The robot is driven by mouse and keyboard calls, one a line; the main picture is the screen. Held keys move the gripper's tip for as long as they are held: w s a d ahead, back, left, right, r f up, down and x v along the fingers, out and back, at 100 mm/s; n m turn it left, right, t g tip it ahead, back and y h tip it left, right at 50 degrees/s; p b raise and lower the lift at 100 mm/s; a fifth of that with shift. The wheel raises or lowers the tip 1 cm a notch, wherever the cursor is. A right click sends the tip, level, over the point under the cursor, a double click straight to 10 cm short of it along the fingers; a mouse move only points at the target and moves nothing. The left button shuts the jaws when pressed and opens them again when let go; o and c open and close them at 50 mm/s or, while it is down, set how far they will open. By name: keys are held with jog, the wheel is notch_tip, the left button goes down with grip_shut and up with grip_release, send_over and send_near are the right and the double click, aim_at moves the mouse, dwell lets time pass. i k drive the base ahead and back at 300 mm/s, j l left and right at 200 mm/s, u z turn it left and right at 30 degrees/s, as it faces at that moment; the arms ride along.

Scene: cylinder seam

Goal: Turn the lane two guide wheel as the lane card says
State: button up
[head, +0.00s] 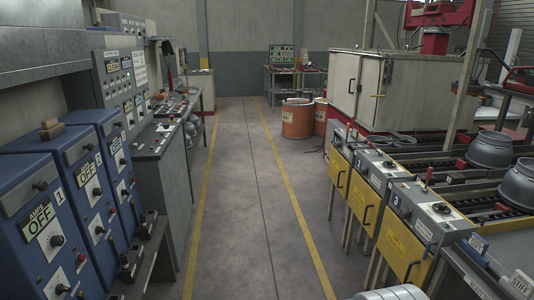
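At the right, several grey lane consoles with yellow fronts stand in a row along the conveyor. The nearest console (420,212) has a dark round knob (441,208) on top and a number that looks like 3. The middle console (383,168) has a similar dark knob (388,164) and is probably lane two, but its number is too small to read surely. I cannot tell whether these knobs are the guide wheels. Small lettered cards or labels (521,281) stand at the lower right, mostly unreadable; no lane card is clearly identified. My gripper is not visible.
Blue cabinets (45,225) with AMPS OFF labels and a grey control desk (155,135) line the left. A clear grey aisle (240,190) between yellow lines runs to the back. Orange drums (297,120) stand beyond. Metal pots (490,150) sit on the right conveyor.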

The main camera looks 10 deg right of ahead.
aim_at(389, 164)
jog(key=i+z, duration=0.2)
jog(key=i, duration=0.55)
jog(key=i+j+z, duration=0.2)
jog(key=i, duration=0.5)
jog(key=i+l+z, duration=0.2)
jog(key=i+z, duration=0.6)
jog(key=i+j+z, duration=0.15)
jog(key=i+z, duration=0.25)
jog(key=i, duration=0.15)
jog(key=i+l, duration=0.1)
jog(key=i, duration=0.3)
jog(key=j+u, duration=0.05)
